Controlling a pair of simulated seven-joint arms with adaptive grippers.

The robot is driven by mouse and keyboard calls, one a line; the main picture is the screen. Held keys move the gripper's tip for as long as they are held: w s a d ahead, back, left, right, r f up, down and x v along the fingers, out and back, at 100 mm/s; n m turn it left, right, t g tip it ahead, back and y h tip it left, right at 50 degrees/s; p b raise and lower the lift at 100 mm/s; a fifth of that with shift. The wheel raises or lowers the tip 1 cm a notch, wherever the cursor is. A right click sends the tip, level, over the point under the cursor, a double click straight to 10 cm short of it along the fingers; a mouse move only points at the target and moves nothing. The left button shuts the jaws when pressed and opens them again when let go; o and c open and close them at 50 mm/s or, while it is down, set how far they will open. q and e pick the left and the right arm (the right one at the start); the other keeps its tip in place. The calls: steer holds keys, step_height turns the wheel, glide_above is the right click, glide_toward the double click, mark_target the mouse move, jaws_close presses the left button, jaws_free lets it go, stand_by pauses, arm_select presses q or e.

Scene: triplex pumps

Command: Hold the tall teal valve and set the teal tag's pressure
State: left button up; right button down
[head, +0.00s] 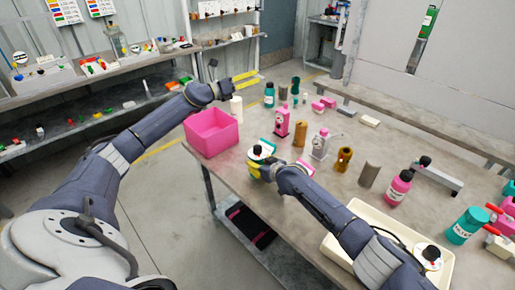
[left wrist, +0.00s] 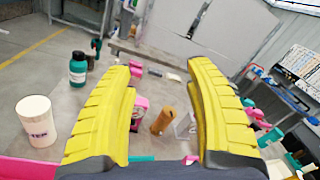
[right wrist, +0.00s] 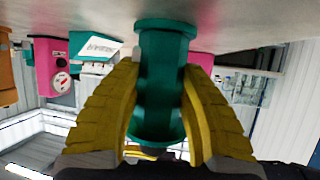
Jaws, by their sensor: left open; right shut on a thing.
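My right gripper (right wrist: 160,110) is shut on a tall teal valve (right wrist: 160,65), with one yellow finger on each side of its body. In the head view this gripper (head: 262,172) is low over the near-left part of the table, and the valve is mostly hidden there. A teal tag (right wrist: 97,46) with a white printed label is just beside the valve in the right wrist view. My left gripper (head: 246,80) is raised beyond the pink bin. Its yellow fingers stand wide apart, with nothing held between them in the left wrist view (left wrist: 160,105).
A pink bin (head: 213,131) stands at the table's left edge, near a white cup (left wrist: 36,120). Teal bottles (head: 269,95), pink pumps (head: 282,120) and brown cylinders (head: 343,159) stand around the table. A cream tray (head: 345,258) lies under my right arm.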

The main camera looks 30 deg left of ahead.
arm_select(q)
steer(key=s+d+m+g+h, duration=0.1)
steer(key=d+m+g+h, duration=0.2)
steer(key=d, duration=0.4)
steer(key=m+g+y, duration=0.6)
steer(key=m+g, duration=0.3)
steer(key=g, duration=0.2)
glide_toward(257, 146)
steer(key=x, duration=1)
steer(key=shift+d+f, duration=0.15)
steer(key=shift+f, duration=0.1)
steer(key=shift+o, duration=0.3)
steer(key=shift+h, duration=0.3)
jaws_close()
